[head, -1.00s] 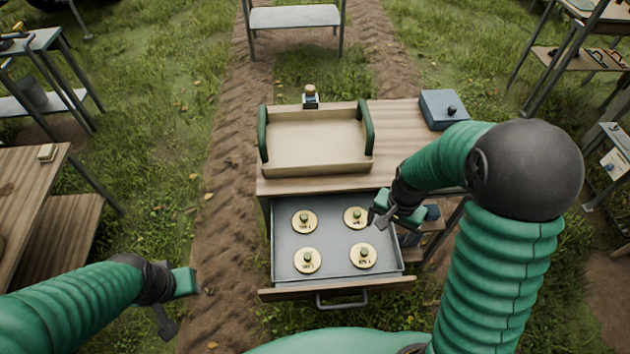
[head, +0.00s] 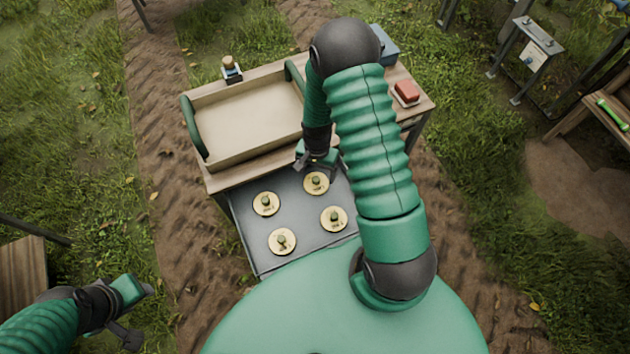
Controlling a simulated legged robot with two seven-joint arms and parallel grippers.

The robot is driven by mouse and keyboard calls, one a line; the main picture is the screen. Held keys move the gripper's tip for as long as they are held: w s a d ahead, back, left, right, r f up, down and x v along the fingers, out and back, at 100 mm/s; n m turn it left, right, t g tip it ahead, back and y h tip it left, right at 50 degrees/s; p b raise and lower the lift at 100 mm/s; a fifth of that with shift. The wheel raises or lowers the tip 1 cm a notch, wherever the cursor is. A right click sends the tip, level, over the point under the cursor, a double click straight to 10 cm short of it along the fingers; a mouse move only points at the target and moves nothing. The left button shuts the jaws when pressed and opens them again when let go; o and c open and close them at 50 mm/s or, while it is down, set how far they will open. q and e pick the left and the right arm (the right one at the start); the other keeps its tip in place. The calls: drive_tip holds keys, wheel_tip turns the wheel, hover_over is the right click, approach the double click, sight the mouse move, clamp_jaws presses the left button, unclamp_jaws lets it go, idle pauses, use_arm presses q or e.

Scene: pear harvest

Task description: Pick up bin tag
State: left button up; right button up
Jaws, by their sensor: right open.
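Several round, pale yellow bin tags with small green knobs lie in the open grey drawer (head: 296,212). The far right tag (head: 316,183) is just below my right gripper (head: 316,168), which is open and points down at it; I cannot tell whether they touch. The other tags are the far left one (head: 266,204), the near left one (head: 282,241) and the near right one (head: 334,218). My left gripper (head: 140,312) is open and empty over the ground at lower left, away from the drawer.
A beige tray with green handles (head: 245,121) stands on the wooden table behind the drawer. A small bottle (head: 231,68) stands behind it. A blue box (head: 384,47) and a red block (head: 406,93) are on the table's right part. Grass and dirt lie around.

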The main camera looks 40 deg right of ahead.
sight(316, 179)
drive_tip(key=f, duration=0.4)
drive_tip(key=shift+s+a+p, duration=0.1)
drive_tip(key=shift+s+p, duration=0.1)
drive_tip(key=shift+p, duration=0.15)
drive_tip(key=shift+w+a+f, duration=0.1)
drive_tip(key=shift+w+f, duration=0.15)
drive_tip(key=shift+f, duration=0.2)
drive_tip(key=shift+s, duration=0.1)
drive_tip(key=c, duration=1.1)
